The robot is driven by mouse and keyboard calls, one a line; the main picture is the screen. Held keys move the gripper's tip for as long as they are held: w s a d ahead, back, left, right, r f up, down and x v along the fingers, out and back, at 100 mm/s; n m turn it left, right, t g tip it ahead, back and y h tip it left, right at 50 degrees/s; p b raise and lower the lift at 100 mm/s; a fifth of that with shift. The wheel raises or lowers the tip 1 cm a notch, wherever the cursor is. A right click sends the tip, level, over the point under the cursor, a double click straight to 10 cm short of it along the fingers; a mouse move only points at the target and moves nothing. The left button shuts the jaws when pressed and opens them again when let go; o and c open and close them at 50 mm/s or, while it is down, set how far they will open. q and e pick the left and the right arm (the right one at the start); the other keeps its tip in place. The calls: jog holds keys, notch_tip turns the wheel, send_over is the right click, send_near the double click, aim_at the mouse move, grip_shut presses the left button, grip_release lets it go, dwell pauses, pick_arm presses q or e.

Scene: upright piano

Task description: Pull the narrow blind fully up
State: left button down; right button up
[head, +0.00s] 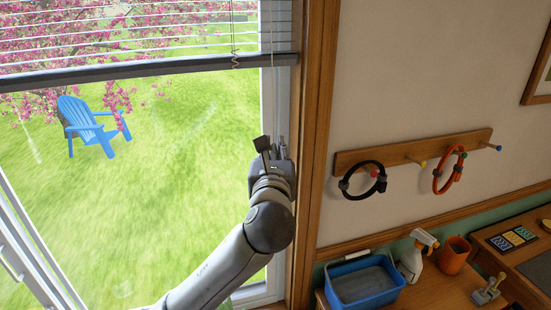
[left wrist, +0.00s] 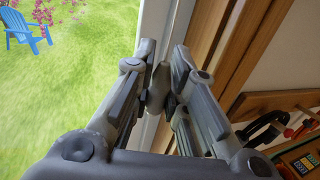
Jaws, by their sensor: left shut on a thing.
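The blind (head: 150,69) hangs at the top of the window in the head view, with thin light slats and a dark bottom rail. The rail is partway up, tilted slightly in the picture, and the glass below is bare. A thin pull cord (head: 272,60) runs down along the right window frame to my left gripper (head: 271,150). That gripper is shut on a small grey-brown pull knob (left wrist: 158,88), seen between its fingers in the left wrist view. The fingers hide part of the knob. My right gripper is not in view.
A wooden window frame (head: 314,130) stands close to the right of my left gripper. A peg rail (head: 410,152) with a black and an orange loop is on the wall. Below are a blue bin (head: 364,284), a spray bottle (head: 414,262) and an orange cup (head: 454,254).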

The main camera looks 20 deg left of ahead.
pick_arm(q)
notch_tip(320, 180, down, 9)
jog(key=b, duration=0.2)
dwell(0.3)
notch_tip(320, 180, down, 9)
jog(key=b, duration=0.3)
jog(key=shift+b, duration=0.3)
notch_tip(320, 180, down, 9)
jog(key=b, duration=0.3)
jog(key=shift+b, duration=0.4)
